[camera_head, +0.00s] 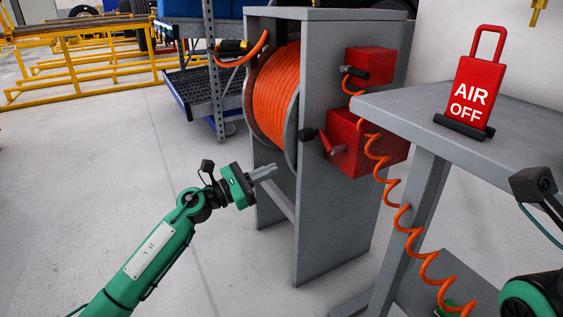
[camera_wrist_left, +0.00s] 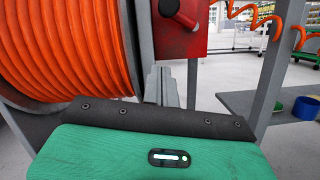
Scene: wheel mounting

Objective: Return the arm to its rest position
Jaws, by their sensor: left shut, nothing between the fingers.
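My left gripper (camera_head: 265,172) is shut and empty. It points right, in front of the grey hose reel stand (camera_head: 345,150), below the orange hose reel (camera_head: 277,95). In the left wrist view its shut fingers (camera_wrist_left: 166,88) show between the orange hose (camera_wrist_left: 65,45) and a red box (camera_wrist_left: 184,28) with a black-knobbed crank. My left arm (camera_head: 150,255) reaches in from the lower left. At the right edge of the head view, part of my right arm (camera_head: 535,295) shows, but its gripper is out of view.
A grey table (camera_head: 530,125) at right carries a red "AIR OFF" tag (camera_head: 473,95). A coiled orange hose (camera_head: 404,218) hangs beside its leg. A black shelf cart (camera_head: 210,88) and yellow racks (camera_head: 85,65) stand behind. The floor (camera_head: 80,180) at left is clear.

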